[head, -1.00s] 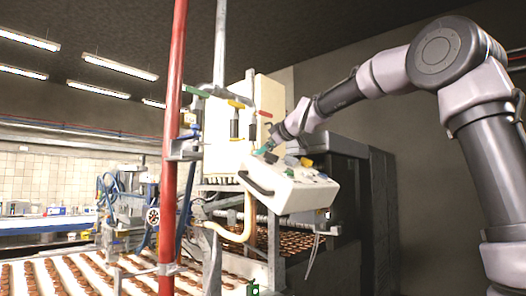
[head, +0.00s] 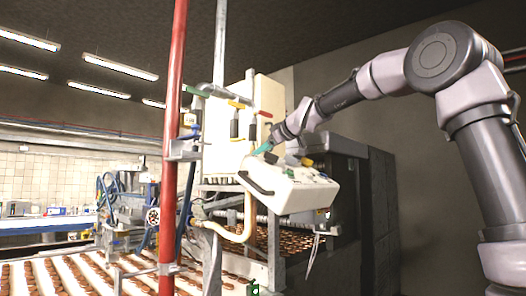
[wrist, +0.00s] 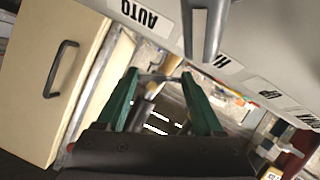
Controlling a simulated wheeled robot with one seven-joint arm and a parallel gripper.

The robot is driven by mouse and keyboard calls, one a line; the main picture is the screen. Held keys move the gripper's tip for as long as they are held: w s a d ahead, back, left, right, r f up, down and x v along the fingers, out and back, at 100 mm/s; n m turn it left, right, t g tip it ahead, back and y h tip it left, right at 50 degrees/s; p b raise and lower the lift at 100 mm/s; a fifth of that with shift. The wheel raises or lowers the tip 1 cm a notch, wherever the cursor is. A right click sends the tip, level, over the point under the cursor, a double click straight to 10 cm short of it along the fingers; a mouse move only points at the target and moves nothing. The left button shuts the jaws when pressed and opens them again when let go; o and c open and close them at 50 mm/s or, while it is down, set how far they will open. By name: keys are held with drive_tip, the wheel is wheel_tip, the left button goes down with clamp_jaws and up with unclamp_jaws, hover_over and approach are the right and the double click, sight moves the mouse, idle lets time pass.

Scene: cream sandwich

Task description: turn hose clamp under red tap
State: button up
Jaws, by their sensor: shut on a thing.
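A small red tap handle (head: 266,113) sits on the front of the cream cabinet (head: 270,95), with a dark cylinder (head: 253,131) hanging just left of and below it. My gripper (head: 262,150) is at the cabinet front, below the red handle and above the white control box. In the wrist view my gripper's green fingers (wrist: 160,75) are shut on a thin grey band (wrist: 158,78), which looks like the hose clamp. A short pale and dark pipe piece (wrist: 152,88) shows between the fingers. The clamp is too small to make out in the head view.
The white control box (head: 290,188) with a black handle lies close under my gripper. An orange tap handle (head: 237,104) is to the left, and a red vertical pole (head: 172,150) stands farther left. A grey panel with labels (wrist: 235,65) crosses the wrist view close by.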

drive_tip(key=shift+w+d+m+g+y, duration=0.1)
drive_tip(key=shift+m+g+y, duration=0.65)
drive_tip(key=shift+m, duration=0.75)
drive_tip(key=o, duration=1.4)
drive_tip(key=v, duration=1)
drive_tip(key=shift+d+r, duration=0.25)
drive_tip(key=shift+r, duration=0.05)
